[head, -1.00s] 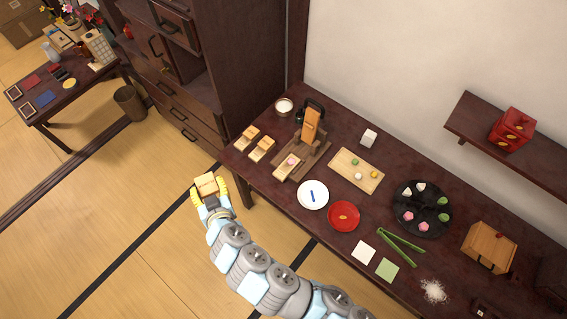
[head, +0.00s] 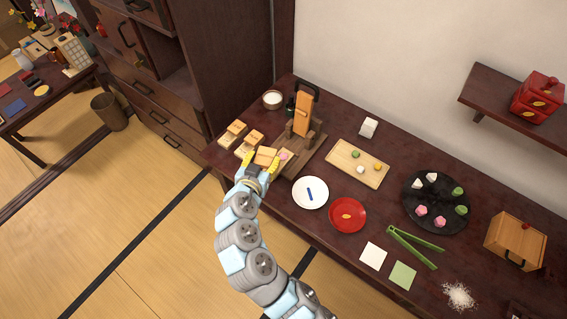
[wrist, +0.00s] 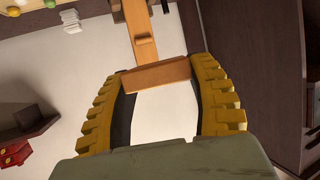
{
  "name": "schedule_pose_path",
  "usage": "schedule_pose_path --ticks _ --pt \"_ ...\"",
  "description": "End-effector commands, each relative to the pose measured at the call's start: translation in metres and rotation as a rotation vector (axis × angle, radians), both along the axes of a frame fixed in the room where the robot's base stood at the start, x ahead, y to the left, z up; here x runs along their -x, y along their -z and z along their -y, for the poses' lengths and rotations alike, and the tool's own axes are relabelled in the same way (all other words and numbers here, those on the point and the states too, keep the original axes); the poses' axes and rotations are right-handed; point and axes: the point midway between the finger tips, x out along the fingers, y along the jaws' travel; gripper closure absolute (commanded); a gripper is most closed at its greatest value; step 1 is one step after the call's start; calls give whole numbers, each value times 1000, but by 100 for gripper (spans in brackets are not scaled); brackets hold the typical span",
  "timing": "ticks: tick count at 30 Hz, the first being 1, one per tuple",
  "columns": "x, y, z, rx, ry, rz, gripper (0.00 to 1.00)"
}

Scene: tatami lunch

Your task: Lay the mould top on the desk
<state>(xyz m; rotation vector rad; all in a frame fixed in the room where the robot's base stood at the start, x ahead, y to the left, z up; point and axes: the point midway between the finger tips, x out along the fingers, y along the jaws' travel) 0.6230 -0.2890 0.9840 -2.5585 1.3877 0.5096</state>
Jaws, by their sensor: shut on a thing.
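My gripper (head: 261,164) is shut on a light wooden block, the mould top (head: 266,156), at the near left edge of the dark desk (head: 395,158). In the wrist view the mould top (wrist: 155,76) spans the gap between the yellow fingers. Just right of it, a pink sweet (head: 283,155) shows on a wooden piece in front of the press, partly hidden by the held block. The height of the mould top over the desk is hard to tell.
Two wooden moulds (head: 233,131) (head: 250,142) stand close to the left of my gripper. The wooden press (head: 303,118) rises behind it. A white plate (head: 311,193), a red plate (head: 348,214) and a wooden tray (head: 372,173) lie to the right. Bare desk shows between these.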

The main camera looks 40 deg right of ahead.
Motion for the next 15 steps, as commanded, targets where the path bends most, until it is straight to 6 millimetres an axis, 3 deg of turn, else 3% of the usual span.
schedule_pose_path --ticks 1,6,15 --pt "2 17 8 0 35 2 78" --pt "17 43 32 -2 166 1 78" --pt "38 71 57 0 334 2 78"
